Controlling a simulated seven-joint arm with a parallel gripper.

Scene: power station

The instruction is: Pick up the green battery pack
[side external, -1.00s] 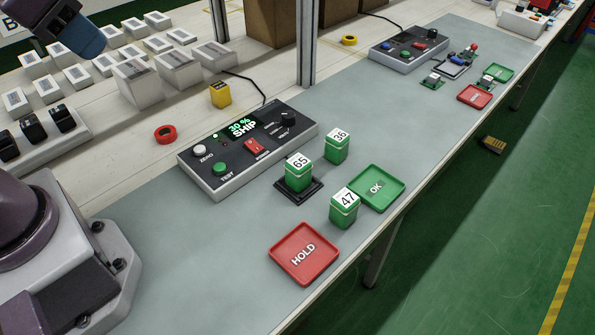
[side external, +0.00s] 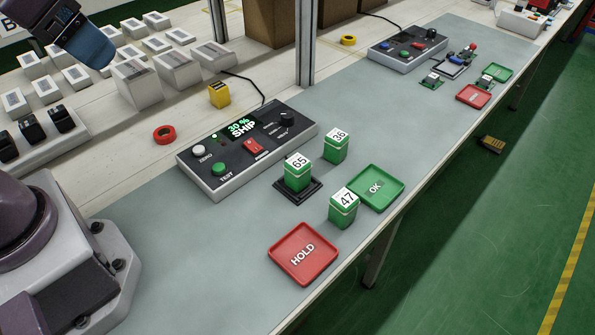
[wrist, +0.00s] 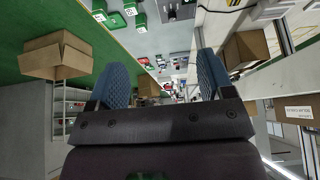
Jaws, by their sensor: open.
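Three green battery packs with white numbered tops stand on the grey mat in the side view. Pack 65 (side external: 298,178) stands on a small black stand (side external: 312,194). Pack 36 (side external: 336,152) is upright behind it to the right, and pack 47 (side external: 343,214) is upright in front, close to the green tray. Green packs also show small at the top of the wrist view (wrist: 115,21). My gripper (wrist: 163,68) is open, with its two blue fingers wide apart and nothing between them. In the side view only part of it shows at the upper left, far from the packs.
A tester (side external: 240,160) reads "30 % SHIP" behind the packs. A red HOLD tray (side external: 285,268) and a green OK tray (side external: 393,187) lie near the bench's front edge. A metal post (side external: 306,45) rises behind the tester. The mat's left part is clear.

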